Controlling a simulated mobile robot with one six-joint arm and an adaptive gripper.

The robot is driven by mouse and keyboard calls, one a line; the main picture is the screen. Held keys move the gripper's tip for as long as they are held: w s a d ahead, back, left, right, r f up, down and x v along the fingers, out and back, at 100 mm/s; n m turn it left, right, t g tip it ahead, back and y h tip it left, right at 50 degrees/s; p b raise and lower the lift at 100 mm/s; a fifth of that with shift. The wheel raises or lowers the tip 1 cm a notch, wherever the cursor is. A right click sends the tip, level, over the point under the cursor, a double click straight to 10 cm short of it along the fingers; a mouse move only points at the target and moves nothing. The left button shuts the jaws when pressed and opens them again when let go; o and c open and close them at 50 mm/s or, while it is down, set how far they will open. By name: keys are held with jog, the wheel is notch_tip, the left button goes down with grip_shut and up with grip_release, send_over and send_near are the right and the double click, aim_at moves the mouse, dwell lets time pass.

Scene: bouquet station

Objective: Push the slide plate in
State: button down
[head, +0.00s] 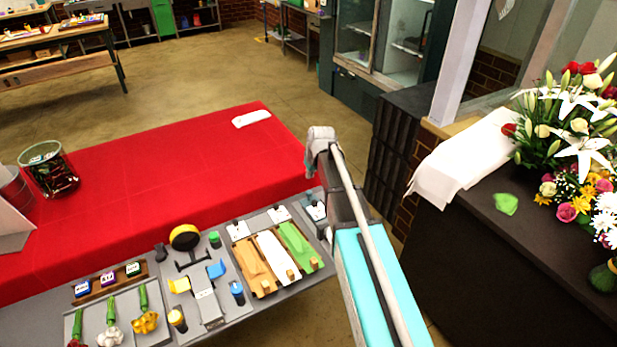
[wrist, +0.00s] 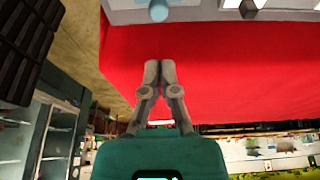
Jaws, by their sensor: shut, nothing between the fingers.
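My gripper (wrist: 160,68) shows in the wrist view with its two grey fingers together, shut and empty. Red cloth fills the view behind the fingertips, and they are apart from the fixtures at its top edge. In the head view my arm hides the fingers. I cannot tell for sure which part is the slide plate. A grey plate (head: 208,308) lies on the grey bench between a yellow clamp part and a blue one. Three flat panels lie right of it: orange (head: 254,262), white (head: 277,258) and green (head: 297,243), each with a peg near its front end.
A red-covered table (head: 150,170) stands behind the grey bench (head: 110,265). A glass bin (head: 48,172) is on its left. Cut flowers lie at the bench's front left. A dark counter (head: 500,250) with a large bouquet (head: 575,150) stands at right.

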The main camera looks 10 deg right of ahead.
jog(key=shift+b+x, duration=4.15)
jog(key=shift+x, duration=0.45)
jog(key=s+d, duration=0.1)
jog(key=s, duration=0.4)
jog(key=s+d, duration=0.1)
jog(key=s, duration=0.2)
jog(key=shift+s+d, duration=0.2)
jog(key=shift+d, duration=0.15)
jog(key=shift+s, duration=0.1)
jog(key=shift+r, duration=0.1)
jog(key=a+p+v, duration=0.1)
jog(key=p+v, duration=0.8)
jog(key=shift+d+r, duration=0.4)
jog(key=shift+d, duration=0.1)
